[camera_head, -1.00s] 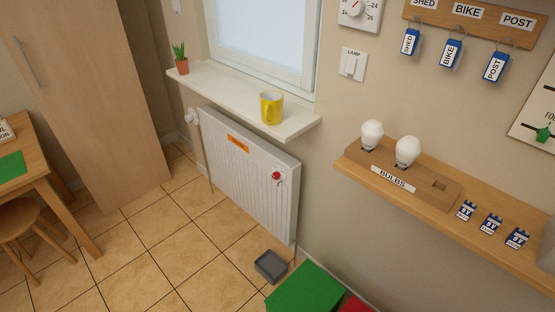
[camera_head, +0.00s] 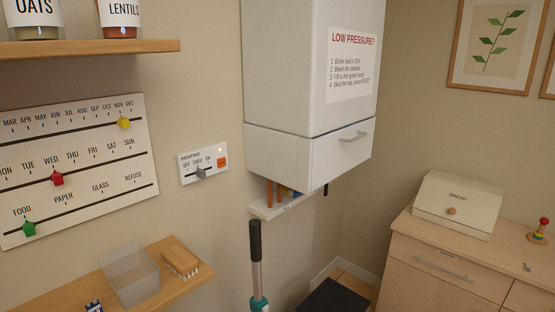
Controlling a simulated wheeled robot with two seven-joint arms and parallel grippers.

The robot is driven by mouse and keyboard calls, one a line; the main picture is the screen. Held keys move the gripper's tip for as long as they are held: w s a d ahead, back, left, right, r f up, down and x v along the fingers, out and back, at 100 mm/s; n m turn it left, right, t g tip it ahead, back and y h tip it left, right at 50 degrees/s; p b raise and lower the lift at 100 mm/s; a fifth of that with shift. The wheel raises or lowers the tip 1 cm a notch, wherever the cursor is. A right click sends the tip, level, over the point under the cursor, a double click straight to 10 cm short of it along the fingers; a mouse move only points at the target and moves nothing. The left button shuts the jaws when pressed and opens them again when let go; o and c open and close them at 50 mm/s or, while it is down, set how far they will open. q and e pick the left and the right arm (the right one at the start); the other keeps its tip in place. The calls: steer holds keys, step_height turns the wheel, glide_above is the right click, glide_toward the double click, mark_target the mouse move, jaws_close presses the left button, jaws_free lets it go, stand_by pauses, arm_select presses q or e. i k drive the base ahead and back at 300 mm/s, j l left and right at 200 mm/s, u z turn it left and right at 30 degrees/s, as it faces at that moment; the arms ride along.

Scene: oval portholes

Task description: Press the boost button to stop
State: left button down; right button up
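The heating panel (camera_head: 203,163) is a small white plate on the wall, left of the boiler. It carries the marks OFF, TIMED and ON and a grey slider (camera_head: 200,172) near its middle. An orange square button (camera_head: 222,163) sits at its right end; its lettering is too small to read, and it looks like the boost button. A small pale light (camera_head: 220,149) shows above the button. Neither of my grippers is in view.
A white boiler (camera_head: 305,70) with a low-pressure notice juts out right of the panel. A dark-handled pole (camera_head: 255,243) stands below. A wooden shelf (camera_head: 190,292) holds a clear bin (camera_head: 130,275) and a brush (camera_head: 181,262). A calendar board (camera_head: 75,165) hangs at left.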

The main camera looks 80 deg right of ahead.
mark_target(221, 162)
steer(key=z, duration=1.9)
